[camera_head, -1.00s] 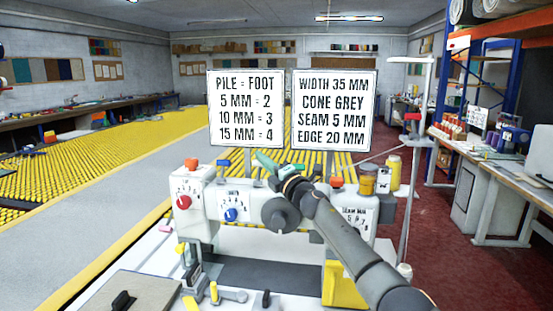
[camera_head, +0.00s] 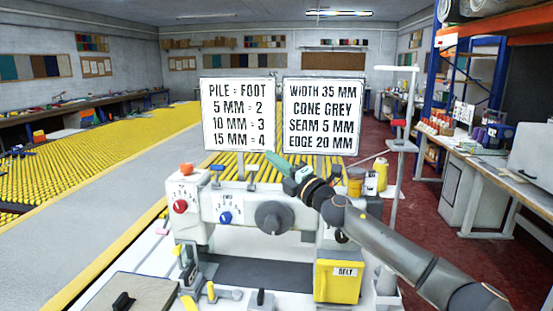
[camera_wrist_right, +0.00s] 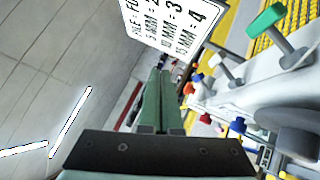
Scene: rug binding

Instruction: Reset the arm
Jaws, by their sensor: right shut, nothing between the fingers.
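My right arm comes in from the lower right in the head view. Its gripper (camera_head: 287,170) is over the right part of the white binding machine (camera_head: 255,205), in front of the signs. In the right wrist view its two green fingers (camera_wrist_right: 159,95) lie together, shut, with nothing between them. My left gripper is not in view. The machine carries a red knob (camera_head: 180,206), a blue knob (camera_head: 225,217), a dark round handwheel (camera_head: 273,217) and a yellow box marked BELT (camera_head: 337,281).
Two sign boards, one for pile and foot (camera_head: 237,115) and one for width and cone (camera_head: 322,117), stand behind the machine. A thread stand (camera_head: 399,150) rises at right. A green-topped lever (camera_wrist_right: 266,20) shows in the wrist view. A cluttered bench (camera_head: 500,170) stands at right.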

